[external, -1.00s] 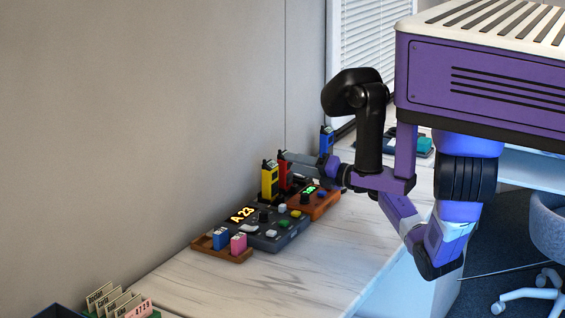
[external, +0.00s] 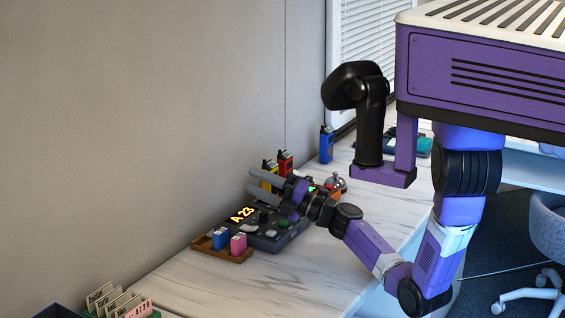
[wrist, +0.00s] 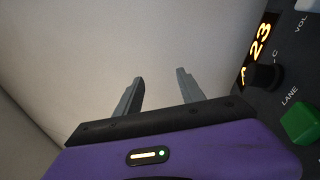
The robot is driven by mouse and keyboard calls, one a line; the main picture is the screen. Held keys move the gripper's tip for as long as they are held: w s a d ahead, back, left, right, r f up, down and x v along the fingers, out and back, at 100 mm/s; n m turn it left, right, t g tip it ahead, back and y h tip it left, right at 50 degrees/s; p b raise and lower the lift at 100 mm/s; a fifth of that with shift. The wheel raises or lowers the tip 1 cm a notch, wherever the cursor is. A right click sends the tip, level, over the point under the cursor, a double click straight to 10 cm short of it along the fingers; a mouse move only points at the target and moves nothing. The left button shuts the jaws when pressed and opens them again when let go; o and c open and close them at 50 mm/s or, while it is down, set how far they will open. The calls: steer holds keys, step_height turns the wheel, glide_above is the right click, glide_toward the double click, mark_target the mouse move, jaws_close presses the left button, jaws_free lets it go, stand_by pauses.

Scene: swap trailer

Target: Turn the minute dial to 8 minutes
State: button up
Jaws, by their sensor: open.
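The orange unit with a small green display (external: 312,188) is mostly hidden behind my wrist in the external view. I cannot make out a minute dial in either view. The dark console (external: 212,220) shows a glowing "A 23" in front of my gripper. In the wrist view its display (wrist: 260,45), a black knob (wrist: 264,77) and a green button (wrist: 300,123) labelled LANE stand at the right edge. My gripper (external: 251,181) is open and empty above the console, its fingers pointing left at the wall. In the wrist view both fingers (wrist: 159,78) are apart with only wall between them.
Yellow (external: 268,176), red (external: 285,163) and blue (external: 326,145) radios stand along the wall. A silver bell (external: 336,182) is behind my wrist. A brown tray (external: 232,257) holds a blue and a pink block. The counter's front (external: 300,270) is clear.

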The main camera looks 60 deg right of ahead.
steer(key=s+a+r+m+t, duration=0.1)
steer(key=s+a+m, duration=0.2)
steer(key=a, duration=0.8)
steer(key=shift+a+m+t+p, duration=0.2)
steer(key=shift+m+t+p, duration=0.1)
steer(key=shift+m+p, duration=0.15)
